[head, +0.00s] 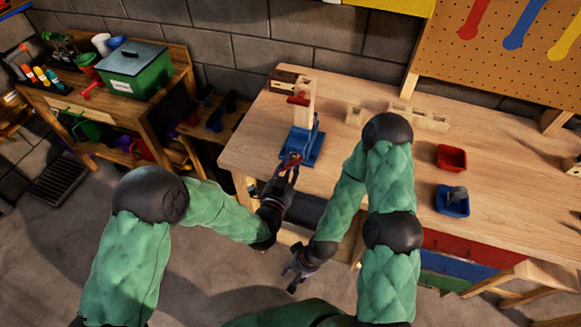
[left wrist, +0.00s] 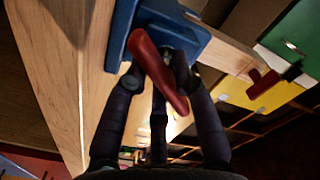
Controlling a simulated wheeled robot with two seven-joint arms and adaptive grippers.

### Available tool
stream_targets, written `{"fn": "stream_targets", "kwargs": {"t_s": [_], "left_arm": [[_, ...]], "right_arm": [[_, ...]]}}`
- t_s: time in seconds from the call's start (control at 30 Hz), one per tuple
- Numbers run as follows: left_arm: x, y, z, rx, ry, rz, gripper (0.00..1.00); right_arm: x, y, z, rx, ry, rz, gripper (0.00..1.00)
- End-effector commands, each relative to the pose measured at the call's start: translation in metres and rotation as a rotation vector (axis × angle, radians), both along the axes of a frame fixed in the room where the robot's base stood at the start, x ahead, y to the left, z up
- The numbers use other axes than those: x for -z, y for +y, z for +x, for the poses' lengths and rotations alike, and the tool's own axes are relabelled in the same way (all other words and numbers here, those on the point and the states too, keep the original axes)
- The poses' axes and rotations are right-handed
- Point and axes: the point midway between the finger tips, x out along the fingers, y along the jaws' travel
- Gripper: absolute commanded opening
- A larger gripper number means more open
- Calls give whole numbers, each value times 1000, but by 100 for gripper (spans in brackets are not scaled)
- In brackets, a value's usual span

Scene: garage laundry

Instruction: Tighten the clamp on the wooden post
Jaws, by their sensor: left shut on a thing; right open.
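A wooden post (head: 303,112) stands upright in a blue vise (head: 316,147) at the bench's left front edge. The vise has a red handle (head: 291,160) on its front. My left gripper (head: 286,178) is shut on this handle. In the left wrist view, the red handle (left wrist: 158,72) lies slanted between my left fingers (left wrist: 160,82), in front of the blue vise (left wrist: 125,35). A smaller red-handled clamp (head: 298,99) sits near the post's top and also shows in the left wrist view (left wrist: 262,83). My right gripper (head: 297,275) is open and empty, low before the bench.
The wooden workbench (head: 500,150) has a red bin (head: 451,158), a blue bin (head: 452,207) and pale wood blocks (head: 425,118). Its middle is mostly clear. A side shelf with a green box (head: 135,80) stands at left. A pegboard (head: 520,60) hangs at back right.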

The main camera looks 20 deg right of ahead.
Motion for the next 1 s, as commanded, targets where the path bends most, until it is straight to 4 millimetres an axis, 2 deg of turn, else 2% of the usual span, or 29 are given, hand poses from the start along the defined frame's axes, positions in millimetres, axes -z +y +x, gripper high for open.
{"fn": "stream_targets", "kwargs": {"t_s": [0.03,0.2,0.6,0.63,0.7,1.0], "left_arm": [[4,0,0,2,-24,32,0],[4,0,-1,4,-91,135,0],[3,0,-1,6,-113,176,0],[3,0,-1,6,-113,176,29],[3,0,-1,6,-112,175,46],[1,1,0,2,-115,172,46]], "right_arm": [[10,0,0,0,1,0,46],[22,0,0,0,1,0,46],[23,0,0,0,0,0,46],[23,0,0,0,0,0,46],[23,0,0,0,0,0,46],[23,0,0,0,0,0,46]]}}
